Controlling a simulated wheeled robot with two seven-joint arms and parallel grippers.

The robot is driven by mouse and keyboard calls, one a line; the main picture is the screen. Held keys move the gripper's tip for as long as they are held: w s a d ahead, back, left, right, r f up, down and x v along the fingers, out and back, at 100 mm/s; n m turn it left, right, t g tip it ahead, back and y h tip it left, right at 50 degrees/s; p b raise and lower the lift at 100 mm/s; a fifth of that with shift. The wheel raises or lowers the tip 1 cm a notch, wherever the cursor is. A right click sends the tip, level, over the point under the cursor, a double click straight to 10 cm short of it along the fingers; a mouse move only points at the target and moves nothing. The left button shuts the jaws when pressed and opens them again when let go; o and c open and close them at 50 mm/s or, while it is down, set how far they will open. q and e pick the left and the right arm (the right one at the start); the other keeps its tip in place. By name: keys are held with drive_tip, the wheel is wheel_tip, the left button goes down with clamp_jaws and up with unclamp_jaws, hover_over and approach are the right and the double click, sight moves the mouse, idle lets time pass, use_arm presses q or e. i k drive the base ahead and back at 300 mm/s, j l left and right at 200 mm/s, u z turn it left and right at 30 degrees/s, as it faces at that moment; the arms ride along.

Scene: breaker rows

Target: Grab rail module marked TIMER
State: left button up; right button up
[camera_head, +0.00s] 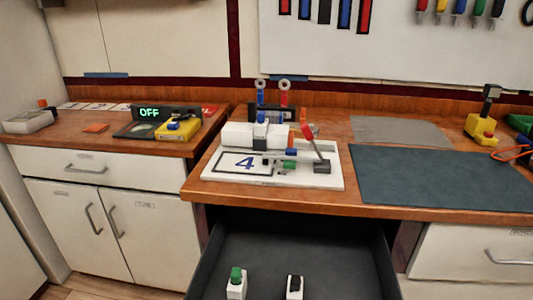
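No label reading TIMER is legible in this view. Two small white modules stand in the open drawer (300,250): one with a green top (236,284) at the left, one with a black top (294,287) to its right. Their markings are too small to read, and their lower ends are cut off by the picture edge. A white tray (330,180) on the counter above holds a card marked 4 (244,163), a white block (238,135) and small blue, green, black and red parts. Neither of my grippers is in view.
The drawer is otherwise largely empty. A dark mat (440,178) and a grey mat (400,131) lie clear on the counter at right. A yellow block with a black lever (481,128) stands behind. A display reading OFF (150,112) and a yellow box (178,130) are on the left counter.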

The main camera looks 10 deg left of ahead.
sight(261, 128)
drive_tip(key=k+j+z, duration=0.15)
drive_tip(key=j+z, duration=0.15)
drive_tip(key=k+j+z, duration=0.25)
drive_tip(key=j, duration=0.25)
drive_tip(key=k+j+z, duration=0.3)
drive_tip(key=i+j, duration=0.05)
